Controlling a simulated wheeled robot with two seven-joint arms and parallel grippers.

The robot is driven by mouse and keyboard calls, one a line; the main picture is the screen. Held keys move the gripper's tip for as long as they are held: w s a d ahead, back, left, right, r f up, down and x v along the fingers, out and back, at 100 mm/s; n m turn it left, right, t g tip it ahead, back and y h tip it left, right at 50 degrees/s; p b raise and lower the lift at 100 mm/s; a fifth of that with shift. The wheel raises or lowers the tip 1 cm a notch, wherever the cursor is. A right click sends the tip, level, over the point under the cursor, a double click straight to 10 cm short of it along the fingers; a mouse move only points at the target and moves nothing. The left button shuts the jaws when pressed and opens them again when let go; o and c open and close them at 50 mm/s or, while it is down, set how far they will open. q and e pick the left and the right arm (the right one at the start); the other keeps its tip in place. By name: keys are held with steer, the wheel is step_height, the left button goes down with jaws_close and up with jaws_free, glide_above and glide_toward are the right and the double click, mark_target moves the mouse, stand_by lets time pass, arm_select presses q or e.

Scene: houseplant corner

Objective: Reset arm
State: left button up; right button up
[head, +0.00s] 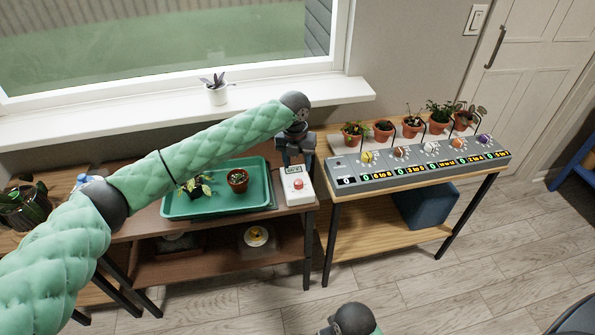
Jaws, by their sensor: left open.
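My left arm reaches in from the left in the head view, in a green padded sleeve. Its open gripper (297,160) points down beside the right end of the green tray (215,214), just above a white box with a red button (297,186). The gripper appears empty. Whether it touches the box cannot be told. Part of my right arm shows at the bottom edge, but its gripper is not visible.
The tray holds a potted plant (238,180) and another small plant (195,187), partly behind my arm. On the right table stands a grey control panel (420,163) with coloured knobs and several potted plants behind it. A white pot (217,94) stands on the windowsill.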

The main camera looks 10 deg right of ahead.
arm_select(q)
steer(key=shift+r, duration=0.3)
stand_by(0.4)
